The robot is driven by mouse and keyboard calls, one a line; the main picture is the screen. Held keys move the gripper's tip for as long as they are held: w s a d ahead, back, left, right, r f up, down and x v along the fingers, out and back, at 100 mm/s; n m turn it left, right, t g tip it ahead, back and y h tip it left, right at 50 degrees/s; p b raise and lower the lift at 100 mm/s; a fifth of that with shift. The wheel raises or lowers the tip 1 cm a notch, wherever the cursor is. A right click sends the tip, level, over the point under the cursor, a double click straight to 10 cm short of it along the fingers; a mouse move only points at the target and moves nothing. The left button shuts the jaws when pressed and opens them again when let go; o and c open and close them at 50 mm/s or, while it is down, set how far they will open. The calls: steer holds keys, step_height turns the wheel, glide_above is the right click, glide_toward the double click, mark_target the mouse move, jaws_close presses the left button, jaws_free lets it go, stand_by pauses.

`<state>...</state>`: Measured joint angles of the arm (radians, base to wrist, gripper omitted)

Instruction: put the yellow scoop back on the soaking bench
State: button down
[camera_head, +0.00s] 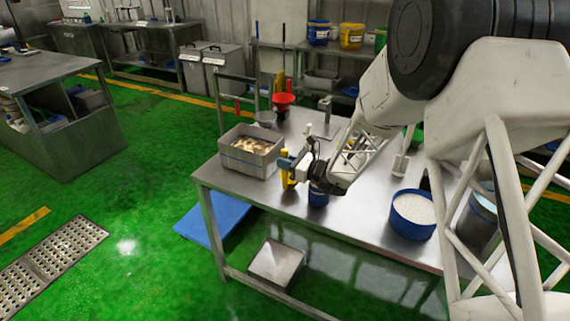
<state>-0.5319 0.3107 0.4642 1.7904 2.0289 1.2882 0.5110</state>
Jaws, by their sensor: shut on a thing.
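My gripper (289,167) is at the end of the white arm, over the near side of the middle metal bench (255,186). It is shut on a small yellow thing, which looks like the yellow scoop (285,179). The scoop hangs upright just right of a grey crate; its full shape is too small and partly hidden to make out. I cannot tell whether it touches the bench top. No label shows which bench is the soaking bench.
The grey crate (251,152) holds pale lumps. A blue tub (318,195) stands below my wrist, and a blue tub of white material (412,214) stands to the right. A red funnel (283,101) is behind. Bare bench top shows between the tubs.

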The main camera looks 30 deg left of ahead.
steer(key=shift+f, duration=0.5)
steer(key=c, duration=1.1)
jaws_free()
steer(key=d, duration=1.2)
